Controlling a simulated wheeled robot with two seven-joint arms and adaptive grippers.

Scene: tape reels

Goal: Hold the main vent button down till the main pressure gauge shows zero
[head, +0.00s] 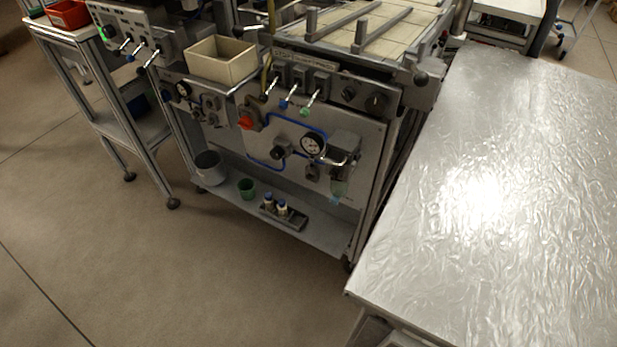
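A grey machine panel (330,130) stands in the middle of the head view, tilted in the picture. A round white-faced gauge (313,144) sits on its right part; its needle is too small to read. A smaller gauge (183,89) sits at the panel's upper left. I cannot tell from labels which one is the main gauge. A red knob or button (246,123) sits left of the blue tubing. No part is clearly marked as the main vent button. Neither of my grippers is in view.
A foil-covered table (520,190) fills the right side. A beige bin (221,60) stands at the panel's top left. The lower shelf (330,232) holds a grey pot (208,167), a green cup (247,188) and small bottles (275,206). The floor in front is clear.

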